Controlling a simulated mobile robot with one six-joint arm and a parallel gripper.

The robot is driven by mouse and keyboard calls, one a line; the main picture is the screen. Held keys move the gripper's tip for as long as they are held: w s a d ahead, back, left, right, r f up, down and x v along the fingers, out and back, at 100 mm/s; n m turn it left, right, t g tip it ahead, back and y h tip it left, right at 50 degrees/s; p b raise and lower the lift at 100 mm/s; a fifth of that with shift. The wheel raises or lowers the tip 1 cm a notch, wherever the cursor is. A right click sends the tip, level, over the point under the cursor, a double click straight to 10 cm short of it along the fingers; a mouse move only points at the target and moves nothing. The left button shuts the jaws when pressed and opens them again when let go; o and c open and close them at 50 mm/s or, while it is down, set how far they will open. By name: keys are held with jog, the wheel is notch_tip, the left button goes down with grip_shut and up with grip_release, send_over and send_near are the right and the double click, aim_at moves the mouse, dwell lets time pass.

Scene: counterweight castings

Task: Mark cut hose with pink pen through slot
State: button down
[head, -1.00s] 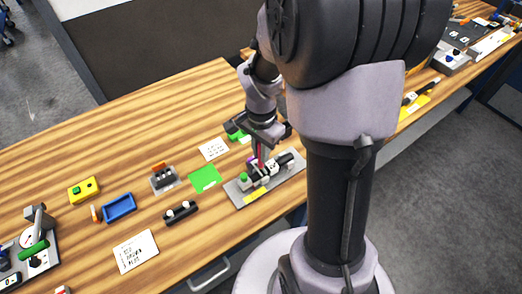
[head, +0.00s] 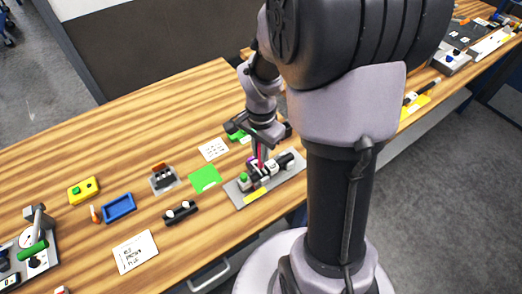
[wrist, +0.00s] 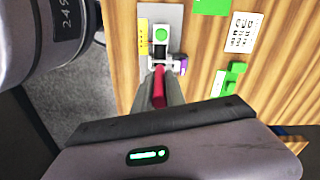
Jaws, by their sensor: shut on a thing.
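My gripper (head: 261,148) is shut on a pink pen (wrist: 159,88). It holds the pen roughly upright over the grey fixture plate (head: 238,198) at the table's front edge. In the wrist view the pen's far end lies at a white slotted block (wrist: 160,61) on the plate; whether it touches inside the slot I cannot tell. A purple part (wrist: 180,64) is beside the block. The plate also bears a green button (wrist: 161,34), a yellow label (wrist: 143,36) and black and white parts at its right end. I cannot make out the hose clearly; the gripper and pen hide part of the fixture.
A green card (head: 205,179), a white printed card (head: 213,149) and a green holder (head: 237,133) are close to the fixture. A black stand (head: 181,212), blue tray (head: 118,207) and yellow block (head: 83,190) lie to the left. The table's back left is clear.

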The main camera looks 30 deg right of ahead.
jog(key=shift+f+b, duration=0.8)
dwell(1.7)
notch_tip(320, 180, up, 7)
jog(key=p, duration=0.5)
jog(key=shift+r+p, duration=0.1)
jog(key=shift+p, duration=0.25)
jog(key=shift+w, duration=0.1)
